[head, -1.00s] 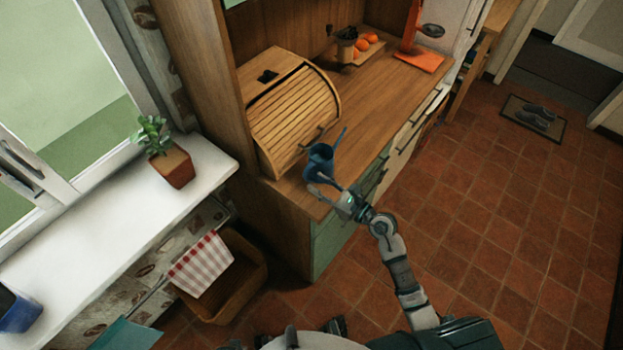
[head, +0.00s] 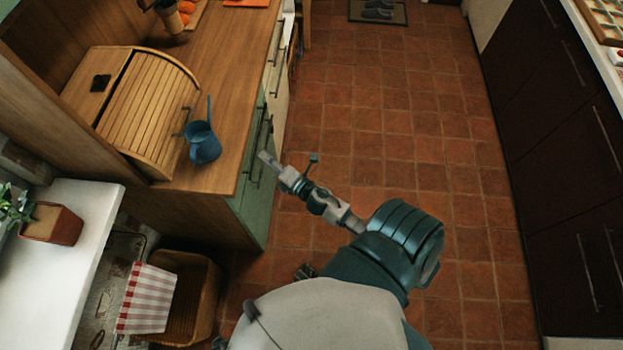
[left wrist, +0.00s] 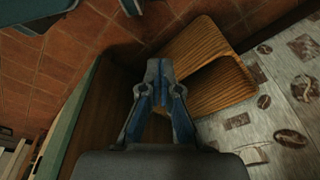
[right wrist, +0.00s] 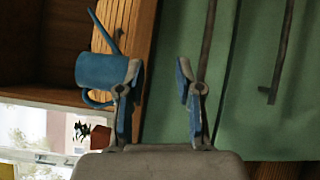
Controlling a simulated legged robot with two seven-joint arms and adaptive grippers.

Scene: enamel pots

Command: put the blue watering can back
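The blue watering can (head: 203,146) stands on the wooden counter (head: 226,96), near its front edge and beside the roll-top bread box (head: 150,108). My right gripper (head: 290,160) is to the right of the can, past the counter's edge, and apart from it. In the right wrist view my right gripper (right wrist: 158,82) is open with nothing between its fingers. The can (right wrist: 102,72) shows there beyond the left finger, which covers part of it. In the left wrist view my left gripper (left wrist: 160,72) has its fingertips together, with nothing seen between them. I do not make it out in the head view.
Green cabinet fronts (head: 250,190) lie below the counter. A white sill (head: 80,215) with a potted plant (head: 52,222) is at left. A wicker basket (head: 190,290) with a checked cloth (head: 148,298) stands on the floor. The tiled floor (head: 400,140) at right is clear.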

